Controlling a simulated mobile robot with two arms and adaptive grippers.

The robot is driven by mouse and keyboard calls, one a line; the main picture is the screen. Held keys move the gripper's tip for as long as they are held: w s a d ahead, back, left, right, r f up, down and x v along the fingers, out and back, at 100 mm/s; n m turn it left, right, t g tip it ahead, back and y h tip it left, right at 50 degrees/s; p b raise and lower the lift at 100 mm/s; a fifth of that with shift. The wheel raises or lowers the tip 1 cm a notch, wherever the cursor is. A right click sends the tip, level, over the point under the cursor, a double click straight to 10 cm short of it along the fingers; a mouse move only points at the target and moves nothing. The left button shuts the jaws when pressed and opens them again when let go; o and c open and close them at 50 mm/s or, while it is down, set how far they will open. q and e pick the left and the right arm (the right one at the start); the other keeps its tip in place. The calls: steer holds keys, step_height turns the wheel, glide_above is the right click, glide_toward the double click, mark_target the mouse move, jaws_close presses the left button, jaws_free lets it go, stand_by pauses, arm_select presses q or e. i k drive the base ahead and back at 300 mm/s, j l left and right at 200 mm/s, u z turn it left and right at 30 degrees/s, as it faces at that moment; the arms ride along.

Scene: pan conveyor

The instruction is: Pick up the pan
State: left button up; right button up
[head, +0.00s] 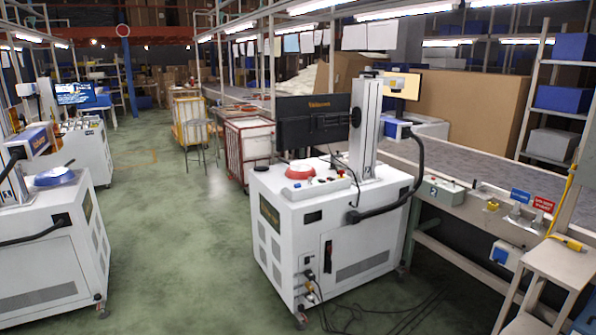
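Neither of my grippers is in view.
A white wheeled machine (335,235) with a black monitor (312,120) and a red round item (300,170) on top stands in the middle, beside the conveyor. Another white machine (45,245) stands at left. Green floor (190,225) between them is clear. Cables (385,312) lie at front. A small table (555,262) stands at right.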

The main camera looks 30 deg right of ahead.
mark_target(299, 173)
steer(key=i+j+z, duration=0.15)
steer(key=i, duration=0.3)
steer(key=i+j+z, duration=0.1)
steer(key=i+j, duration=0.15)
steer(key=i, duration=0.2)
steer(key=i+j+z, duration=0.15)
steer(key=i, duration=0.3)
steer(key=j, duration=0.1)
